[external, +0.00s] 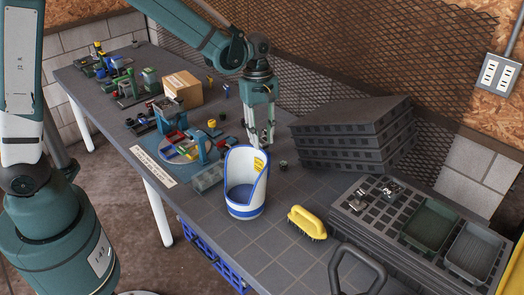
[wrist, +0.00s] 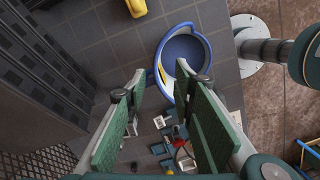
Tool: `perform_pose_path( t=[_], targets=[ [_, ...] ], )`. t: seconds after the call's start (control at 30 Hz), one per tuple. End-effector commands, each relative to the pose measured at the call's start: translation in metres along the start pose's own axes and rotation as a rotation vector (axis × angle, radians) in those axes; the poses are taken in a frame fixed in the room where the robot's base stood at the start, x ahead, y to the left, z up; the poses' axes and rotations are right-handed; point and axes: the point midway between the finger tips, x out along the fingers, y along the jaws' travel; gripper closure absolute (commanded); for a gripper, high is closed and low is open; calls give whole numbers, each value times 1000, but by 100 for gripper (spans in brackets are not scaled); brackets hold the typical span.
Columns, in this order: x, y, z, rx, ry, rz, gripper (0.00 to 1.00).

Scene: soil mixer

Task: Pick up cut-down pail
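The cut-down pail (external: 243,190) stands upright on the grey tiled table. It is white with blue bands, a blue inside and one side cut low, with yellow markings near its high edge. In the wrist view the pail (wrist: 184,58) lies beyond my fingertips, its blue inside showing from above. My gripper (external: 262,138) hangs above the table, behind and slightly right of the pail, pointing down. Its fingers look apart in the wrist view (wrist: 158,85), with nothing held between them. One finger overlaps part of the pail's rim in that view.
A yellow brush (external: 307,222) lies right of the pail. Stacked black trays (external: 350,135) stand at the back right. A turntable with small parts (external: 185,150) and a cardboard box (external: 183,88) are to the left. The table in front of the pail is clear.

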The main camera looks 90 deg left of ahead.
Motion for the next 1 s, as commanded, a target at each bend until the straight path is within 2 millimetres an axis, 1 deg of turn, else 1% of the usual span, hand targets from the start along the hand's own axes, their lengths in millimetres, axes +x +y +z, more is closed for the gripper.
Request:
perform_pose_path(
  t=[0.23,0.37,0.57,1.0],
  targets=[
    [1,0,0,1,0,0,74],
    [6,0,-1,1,0,0,74],
    [26,0,-4,1,0,0,74],
    [81,1,-12,1,0,0,74]
  ],
)
